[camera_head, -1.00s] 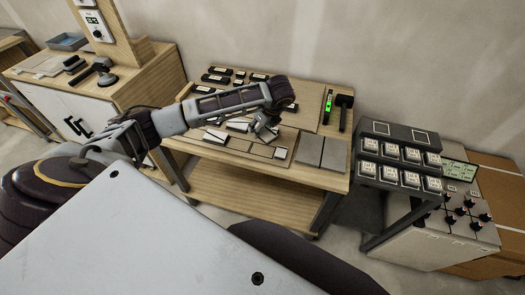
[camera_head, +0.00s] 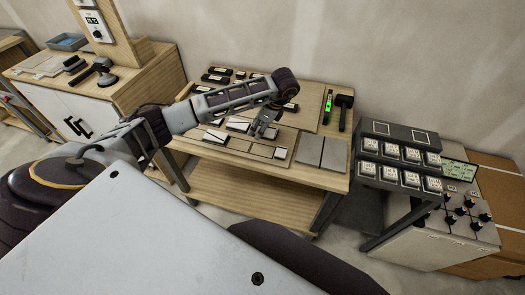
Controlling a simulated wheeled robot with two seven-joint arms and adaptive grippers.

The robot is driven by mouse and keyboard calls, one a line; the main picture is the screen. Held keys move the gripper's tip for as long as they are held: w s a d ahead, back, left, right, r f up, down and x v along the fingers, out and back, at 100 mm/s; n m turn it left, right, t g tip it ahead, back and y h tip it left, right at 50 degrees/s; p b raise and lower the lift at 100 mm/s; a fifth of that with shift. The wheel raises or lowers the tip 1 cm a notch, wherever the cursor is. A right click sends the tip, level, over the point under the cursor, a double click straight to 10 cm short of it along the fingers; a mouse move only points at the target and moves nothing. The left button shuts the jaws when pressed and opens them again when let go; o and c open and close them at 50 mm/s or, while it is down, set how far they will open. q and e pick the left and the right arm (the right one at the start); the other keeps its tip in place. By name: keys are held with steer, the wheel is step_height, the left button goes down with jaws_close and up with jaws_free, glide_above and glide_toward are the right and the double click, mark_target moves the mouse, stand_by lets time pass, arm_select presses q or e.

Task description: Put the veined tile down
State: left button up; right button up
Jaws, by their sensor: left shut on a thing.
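My left gripper (camera_head: 264,129) hangs from its wrist over the front middle of the wooden workbench (camera_head: 268,188). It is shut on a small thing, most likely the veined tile. The fingers hide most of it, and no veins can be made out at this size. I cannot tell whether the held piece touches the board below. Small white-topped pieces lie around it, such as one at front left (camera_head: 215,136) and one at the right (camera_head: 281,153). My right gripper is not in view.
Two plain grey tiles (camera_head: 321,152) lie at the bench's front right. A level with a green display (camera_head: 328,103) and a black-headed mallet (camera_head: 344,101) lie behind them. A dark rack of labelled blocks (camera_head: 398,160) stands to the right.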

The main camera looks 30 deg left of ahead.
arm_select(q)
glide_above(256, 149)
steer(key=d, duration=0.1)
step_height(256, 149, down, 6)
steer(key=shift+w+r+p, duration=0.15)
steer(key=shift+r+p, duration=0.05)
steer(key=shift+p, duration=0.1)
steer(key=shift+f, duration=2.2)
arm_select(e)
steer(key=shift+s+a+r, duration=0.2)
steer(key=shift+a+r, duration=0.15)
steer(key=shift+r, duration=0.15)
arm_select(q)
steer(key=shift+f, duration=0.15)
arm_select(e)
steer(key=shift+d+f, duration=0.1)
arm_select(q)
steer(key=o, duration=1.1)
steer(key=shift+c, duration=0.2)
